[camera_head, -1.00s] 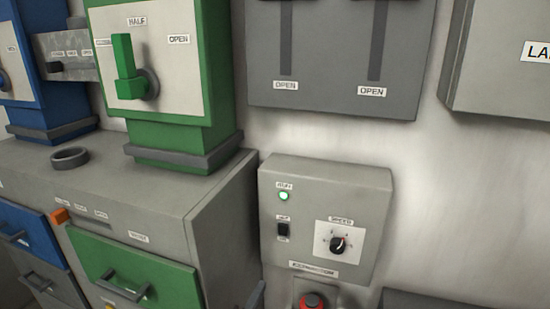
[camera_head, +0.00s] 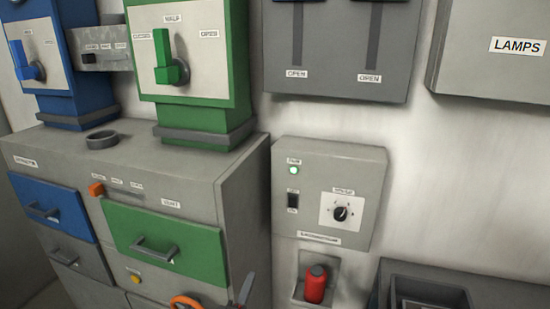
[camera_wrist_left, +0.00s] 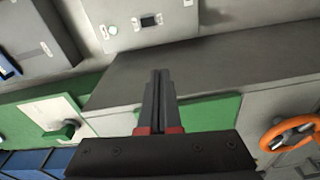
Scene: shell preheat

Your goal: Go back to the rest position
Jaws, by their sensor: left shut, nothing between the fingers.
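My left gripper (camera_head: 245,289) shows at the bottom edge of the head view as dark fingertips, in front of the grey cabinet's right side. In the left wrist view its two dark fingers (camera_wrist_left: 160,85) lie together, shut with nothing between them. They appear in front of the grey cabinet top (camera_wrist_left: 190,65) and its green front. Most of the left arm is out of the head view. My right gripper is in neither view.
The cabinet holds a green drawer (camera_head: 165,246) and a blue drawer (camera_head: 52,207). An orange wheel (camera_head: 187,302) sits low, beside the gripper. A control box (camera_head: 328,170), a red button (camera_head: 315,284) and a dark open bin (camera_head: 430,292) are at right.

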